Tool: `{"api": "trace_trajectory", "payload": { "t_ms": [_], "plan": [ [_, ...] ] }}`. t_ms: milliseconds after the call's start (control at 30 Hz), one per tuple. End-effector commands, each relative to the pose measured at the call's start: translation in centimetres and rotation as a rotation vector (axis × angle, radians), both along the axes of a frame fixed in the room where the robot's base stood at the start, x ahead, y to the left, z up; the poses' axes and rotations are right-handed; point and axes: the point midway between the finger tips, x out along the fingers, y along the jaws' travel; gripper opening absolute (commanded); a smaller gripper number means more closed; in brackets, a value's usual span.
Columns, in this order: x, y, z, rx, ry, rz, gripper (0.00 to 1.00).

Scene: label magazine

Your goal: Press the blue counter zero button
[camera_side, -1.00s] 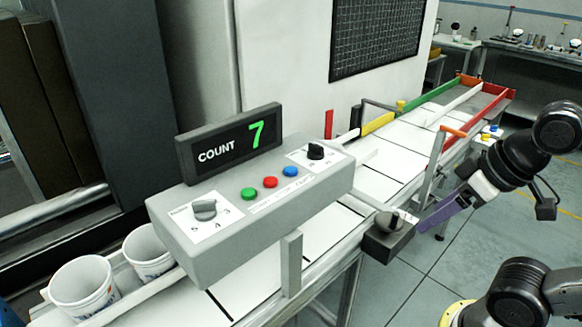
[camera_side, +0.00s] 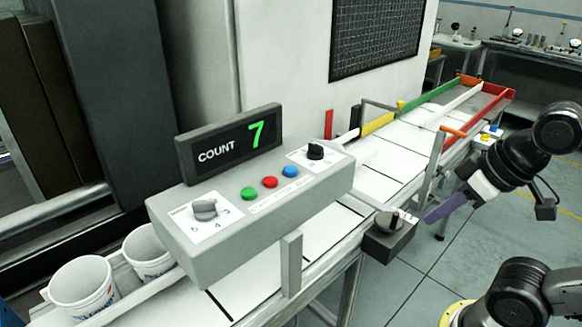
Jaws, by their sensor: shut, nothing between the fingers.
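The blue button (camera_side: 290,171) is on the top face of a grey control box (camera_side: 225,238). A red button (camera_side: 270,182) and a green button (camera_side: 249,193) sit to its left in the same row. A display (camera_side: 230,144) at the back of the box reads COUNT 7 in green digits. My gripper (camera_side: 428,219) is at the right, apart from the box, beside a small dark box with a knob (camera_side: 389,227). It is shut and looks empty, well to the right of the blue button.
Two black-and-grey dials (camera_side: 205,210) (camera_side: 316,151) flank the buttons. White cups (camera_side: 82,283) stand in a rail at lower left. A conveyor with white panels runs under the box to a red-edged chute (camera_side: 488,110). An orange-topped post (camera_side: 437,150) stands near my arm.

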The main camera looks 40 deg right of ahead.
Motion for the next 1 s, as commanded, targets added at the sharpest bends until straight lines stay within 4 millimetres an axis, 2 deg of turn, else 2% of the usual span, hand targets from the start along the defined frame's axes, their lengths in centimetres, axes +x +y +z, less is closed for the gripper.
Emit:
{"api": "trace_trajectory", "payload": {
  "t_ms": [1000],
  "plan": [
    [0.08, 0.0, 0.06, -0.017, -0.005, 0.031, 0.0]
  ]
}}
